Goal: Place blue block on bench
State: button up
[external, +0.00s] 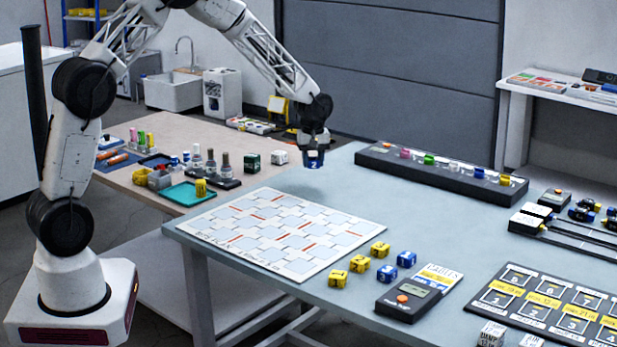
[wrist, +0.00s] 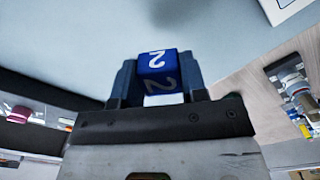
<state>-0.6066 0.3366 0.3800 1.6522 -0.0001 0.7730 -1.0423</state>
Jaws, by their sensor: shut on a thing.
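In the wrist view a blue block (wrist: 157,63) with a white number 2 sits between the two fingers of my gripper (wrist: 157,80), which is shut on it. In the external view my gripper (external: 313,158) hangs above the back left part of the grey-blue bench (external: 345,188), and the held blue block is small and dark there. The block looks apart from the bench top, though the exact gap is hard to tell. Other blue blocks (external: 387,273) stand on the bench near its front edge.
A white board with a grid (external: 280,232) lies in front of my gripper. Yellow blocks (external: 338,278) and a timer device (external: 403,302) stand near the front. A long black rack (external: 440,177) is at the back right. A wooden table (external: 175,132) with bottles adjoins at left.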

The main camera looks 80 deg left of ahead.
jog(key=w+d, duration=0.1)
jog(key=d, duration=0.4)
jog(key=w+d+m, duration=0.1)
jog(key=d, duration=0.5)
jog(key=w+d+m, duration=0.1)
jog(key=d, duration=0.5)
jog(key=shift+d, duration=0.2)
jog(key=d+m, duration=0.1)
jog(key=d, duration=0.4)
jog(key=d+m, duration=0.1)
jog(key=d, duration=0.9)
jog(key=shift+s+d+f+m, duration=0.1)
jog(key=shift+s+d+m, duration=0.3)
jog(key=s+d+m, duration=0.1)
jog(key=d, duration=0.4)
jog(key=s+d, duration=0.2)
jog(key=d, duration=0.4)
jog(key=s+d+m, duration=0.1)
jog(key=s+d, duration=0.1)
jog(key=d, duration=0.3)
jog(key=shift+s+d+f+m, duration=0.15)
jog(key=shift+f+m, duration=0.15)
jog(key=s+d+m, duration=0.2)
jog(key=s+d, duration=0.5)
jog(key=d, duration=0.4)
jog(key=shift+s+d+f, duration=0.3)
jog(key=shift+d+f, duration=0.05)
send_over(364, 296)
jog(key=shift+f, duration=0.75)
jog(key=shift+f, duration=1.75)
